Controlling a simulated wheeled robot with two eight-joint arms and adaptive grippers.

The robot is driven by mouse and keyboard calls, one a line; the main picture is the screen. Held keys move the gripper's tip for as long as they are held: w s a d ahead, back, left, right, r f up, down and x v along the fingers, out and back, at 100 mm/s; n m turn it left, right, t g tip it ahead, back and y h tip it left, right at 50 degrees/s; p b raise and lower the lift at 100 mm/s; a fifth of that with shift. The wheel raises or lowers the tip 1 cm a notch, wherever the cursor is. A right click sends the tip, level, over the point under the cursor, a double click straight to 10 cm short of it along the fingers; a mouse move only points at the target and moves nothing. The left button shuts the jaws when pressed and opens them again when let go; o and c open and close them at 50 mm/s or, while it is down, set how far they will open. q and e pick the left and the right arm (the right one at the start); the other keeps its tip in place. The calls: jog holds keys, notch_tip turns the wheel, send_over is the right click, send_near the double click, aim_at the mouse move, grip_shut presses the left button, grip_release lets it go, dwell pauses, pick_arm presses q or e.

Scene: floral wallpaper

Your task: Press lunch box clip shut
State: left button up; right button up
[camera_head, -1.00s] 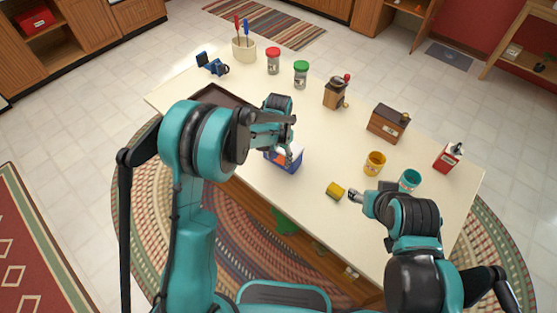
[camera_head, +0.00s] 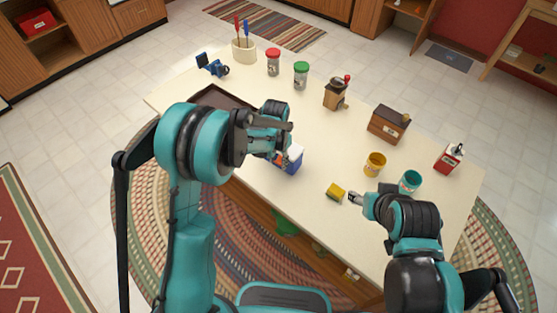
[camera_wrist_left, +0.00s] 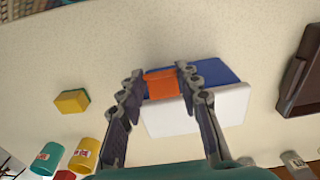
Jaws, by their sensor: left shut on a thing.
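The lunch box (camera_head: 294,163) has a blue body and a white lid. It is on the table near its front edge, partly hidden by my left gripper in the head view. In the left wrist view the blue body (camera_wrist_left: 220,73) and white lid (camera_wrist_left: 222,106) show side by side, with the orange clip (camera_wrist_left: 161,86) on them. My left gripper (camera_wrist_left: 160,75) has its fingers on both sides of the orange clip, shut on it. My right gripper (camera_head: 354,198) is beside a yellow sponge, apart from the lunch box; its finger gap is too small to judge.
The yellow sponge (camera_head: 336,191), yellow cup (camera_head: 375,163) and teal cup (camera_head: 410,180) are right of the box. A dark tray (camera_head: 212,94) lies to its left. Jars, a grinder (camera_head: 336,93) and a brown box (camera_head: 388,124) stand behind. Table between is clear.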

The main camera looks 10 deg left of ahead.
pick_arm(q)
jog(key=shift+s+a+f+t+b, duration=0.1)
jog(key=shift+s+f+t+b, duration=0.05)
jog(key=shift+f+t+b, duration=0.3)
notch_tip(320, 180, down, 2)
jog(key=t+h+b, duration=0.2)
jog(key=t+b, duration=0.1)
jog(key=b, duration=0.1)
jog(key=t+h+b, duration=0.1)
jog(key=t+b, duration=0.2)
jog(key=b, duration=0.1)
jog(key=shift+s+a+f+h+b, duration=0.1)
jog(key=shift+s+f+h+b, duration=0.1)
jog(key=shift+h+b, duration=0.2)
jog(key=shift+w+t+b, duration=0.15)
jog(key=shift+t+b, duration=0.2)
jog(key=shift+b, duration=0.1)
jog(key=shift+r, duration=0.2)
jog(key=shift+w+f+t+h+b, duration=0.1)
jog(key=shift+f+t+h+b, duration=0.15)
jog(key=shift+t+h+b, duration=0.55)
jog(key=shift+w+f+t+h+b, duration=0.1)
jog(key=shift+f+t+b, duration=0.25)
jog(key=shift+b, duration=0.95)
dwell(1.0)
jog(key=shift+r, duration=0.1)
jog(key=o, duration=1.2)
jog(key=shift+c, duration=0.2)
